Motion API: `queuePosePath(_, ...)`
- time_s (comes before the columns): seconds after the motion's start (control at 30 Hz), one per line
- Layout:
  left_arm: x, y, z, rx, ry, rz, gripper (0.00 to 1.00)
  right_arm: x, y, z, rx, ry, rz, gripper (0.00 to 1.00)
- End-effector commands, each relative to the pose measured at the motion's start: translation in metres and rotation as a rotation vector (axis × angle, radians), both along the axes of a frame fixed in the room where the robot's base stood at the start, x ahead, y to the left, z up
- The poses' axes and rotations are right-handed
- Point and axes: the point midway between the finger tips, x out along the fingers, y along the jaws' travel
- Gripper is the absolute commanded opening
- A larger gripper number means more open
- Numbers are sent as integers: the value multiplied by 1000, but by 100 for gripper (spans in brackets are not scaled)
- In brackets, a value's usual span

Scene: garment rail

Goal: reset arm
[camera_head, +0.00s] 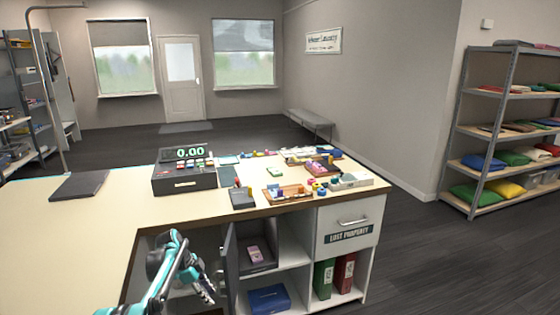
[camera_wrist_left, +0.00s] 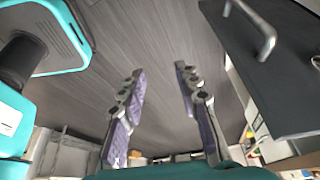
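My left arm, teal and dark grey, reaches in from the bottom left of the head view, in front of the counter's open side. My left gripper (camera_head: 207,291) hangs low there, left of an open cabinet door (camera_head: 229,268). In the left wrist view the gripper (camera_wrist_left: 160,80) has two purple-padded fingers spread apart with nothing between them and dark floor beyond. A dark door panel with a metal handle (camera_wrist_left: 266,40) is on the right of that view, apart from the fingers. My right gripper is not in view.
The counter (camera_head: 70,240) holds a cash register (camera_head: 184,178), a dark flat pad (camera_head: 80,185) and a wooden tray (camera_head: 288,200) with small items. Shelves below hold a pink item (camera_head: 254,253), a blue box (camera_head: 269,298) and binders (camera_head: 324,278). The counter's left part is mostly clear.

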Motion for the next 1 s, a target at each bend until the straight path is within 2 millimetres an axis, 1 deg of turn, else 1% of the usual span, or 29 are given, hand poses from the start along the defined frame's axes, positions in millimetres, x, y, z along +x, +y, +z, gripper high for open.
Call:
queuePosePath(0.03,-2,-2,6,4,1,12,33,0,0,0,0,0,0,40)
queuePosePath(0.17,-6,-4,17,13,2,49,33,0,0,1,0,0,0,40)
queuePosePath(0.37,-16,-11,40,33,5,123,33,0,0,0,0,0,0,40)
queuePosePath(0.53,-32,-19,68,54,6,220,33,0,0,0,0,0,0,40)
queuePosePath(0.63,-47,-24,88,68,4,295,33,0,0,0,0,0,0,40)
queuePosePath(0.77,-76,-35,119,86,-6,427,33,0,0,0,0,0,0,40)
queuePosePath(0.8,-89,-38,129,90,-10,478,33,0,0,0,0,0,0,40)
queuePosePath(0.87,-109,-44,143,95,-20,556,33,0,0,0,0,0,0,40)
queuePosePath(0.9,-122,-47,151,95,-27,608,33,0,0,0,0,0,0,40)
queuePosePath(0.97,-144,-51,161,95,-38,686,33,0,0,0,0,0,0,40)
queuePosePath(1.0,-158,-54,167,92,-47,737,33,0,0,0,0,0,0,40)
